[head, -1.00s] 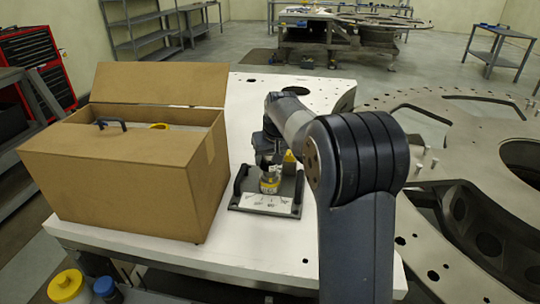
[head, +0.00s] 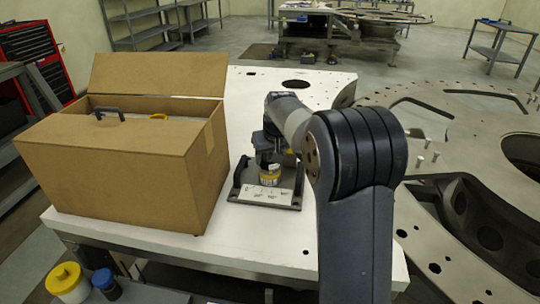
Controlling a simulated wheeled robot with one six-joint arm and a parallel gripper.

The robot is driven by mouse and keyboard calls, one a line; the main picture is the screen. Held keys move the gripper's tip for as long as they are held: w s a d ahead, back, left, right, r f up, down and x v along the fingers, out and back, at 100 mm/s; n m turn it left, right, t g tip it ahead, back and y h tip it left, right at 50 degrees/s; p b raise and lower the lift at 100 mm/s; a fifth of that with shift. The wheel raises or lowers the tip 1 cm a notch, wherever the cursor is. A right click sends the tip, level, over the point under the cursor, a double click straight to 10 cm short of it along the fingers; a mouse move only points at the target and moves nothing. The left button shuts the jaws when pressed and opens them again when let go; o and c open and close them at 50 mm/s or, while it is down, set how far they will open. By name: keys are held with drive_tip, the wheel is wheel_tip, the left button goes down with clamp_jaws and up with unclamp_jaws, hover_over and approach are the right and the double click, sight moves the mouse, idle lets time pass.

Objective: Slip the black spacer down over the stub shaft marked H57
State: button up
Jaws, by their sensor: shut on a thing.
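My gripper (head: 269,159) points down over a dark base plate (head: 237,196) on the white table. It is shut, and what it holds is dark and hard to tell from the jaws; it fits the black spacer. Just below the jaws stands a yellow and silver round part (head: 270,175) on the plate. A white label strip (head: 267,194) with small marks runs along the plate's front; H57 cannot be read at this size. The stub shafts are mostly hidden by my gripper and arm. Whether the held thing touches a shaft cannot be told.
A large open cardboard box (head: 120,178) stands left of the plate, with a dark handle and something yellow inside. The white table (head: 225,240) is clear in front of the plate. A big metal ring structure (head: 465,150) lies right. A yellow-lidded container (head: 66,280) stands low at front left.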

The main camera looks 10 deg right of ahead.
drive_tip(key=o, duration=1.1)
drive_tip(key=shift+r, duration=0.1)
drive_tip(key=v, duration=1)
drive_tip(key=shift+s+r+b, duration=0.1)
drive_tip(key=shift+r+b, duration=0.25)
drive_tip(key=shift+f, duration=0.1)
drive_tip(key=x, duration=1)
drive_tip(key=shift+f+p, duration=0.15)
drive_tip(key=shift+p, duration=0.2)
drive_tip(key=shift+r+p, duration=0.4)
drive_tip(key=shift+r, duration=0.05)
